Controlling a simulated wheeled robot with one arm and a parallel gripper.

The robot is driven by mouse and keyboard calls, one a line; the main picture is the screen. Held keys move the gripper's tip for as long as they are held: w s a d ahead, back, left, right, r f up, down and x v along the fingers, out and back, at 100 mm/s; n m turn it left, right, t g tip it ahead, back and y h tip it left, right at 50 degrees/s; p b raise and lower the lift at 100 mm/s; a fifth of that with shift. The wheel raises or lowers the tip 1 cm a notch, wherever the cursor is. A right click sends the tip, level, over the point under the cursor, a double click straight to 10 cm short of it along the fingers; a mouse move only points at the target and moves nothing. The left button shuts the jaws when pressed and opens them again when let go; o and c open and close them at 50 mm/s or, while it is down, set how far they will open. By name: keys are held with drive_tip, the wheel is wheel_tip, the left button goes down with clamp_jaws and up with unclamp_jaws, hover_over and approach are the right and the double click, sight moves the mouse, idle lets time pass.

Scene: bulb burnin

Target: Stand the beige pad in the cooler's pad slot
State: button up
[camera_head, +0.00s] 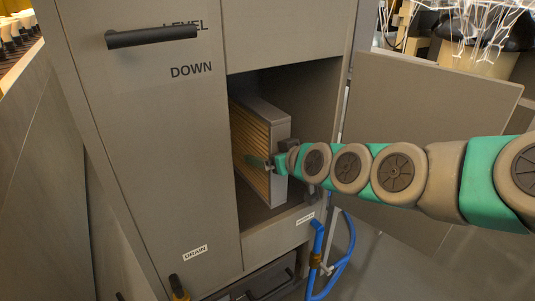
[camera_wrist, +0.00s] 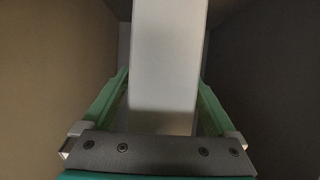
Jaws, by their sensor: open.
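The beige pad (camera_head: 252,143) has a ridged beige face and a grey frame (camera_head: 272,119). It stands upright inside the open bay (camera_head: 308,105) of the grey cooler (camera_head: 193,119), its narrow end facing out. My gripper (camera_head: 270,161) is at the pad's outer end, with one green finger in front of the ridged face. In the wrist view, the pad's pale narrow end (camera_wrist: 165,70) lies between the two open green fingers (camera_wrist: 162,95), with gaps visible at both sides. The pad's far end and how it sits at the back are hidden.
The cooler's door (camera_head: 425,105) is swung open to the right, behind my arm. A black handle (camera_head: 152,37) sticks out of the front panel. A blue hose (camera_head: 345,255) hangs below the bay, and a DRAIN label (camera_head: 195,253) is low on the panel.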

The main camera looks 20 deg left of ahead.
drive_tip(key=v, duration=1.2)
drive_tip(key=shift+r, duration=0.15)
drive_tip(key=s+d+f+m+g+h, duration=0.45)
drive_tip(key=s+d+f+h, duration=0.25)
drive_tip(key=s+d+f, duration=0.55)
drive_tip(key=s+d+f+m+g+h, duration=0.1)
drive_tip(key=s+d+f+m+g, duration=0.1)
drive_tip(key=s+d, duration=0.3)
drive_tip(key=s+d+f+m+g+h, duration=0.2)
drive_tip(key=s+d, duration=0.4)
drive_tip(key=s, duration=0.3)
drive_tip(key=shift+d+f+m+g, duration=0.2)
drive_tip(key=shift+f+m+g, duration=0.25)
drive_tip(key=shift+m+g, duration=0.45)
drive_tip(key=shift+s, duration=0.1)
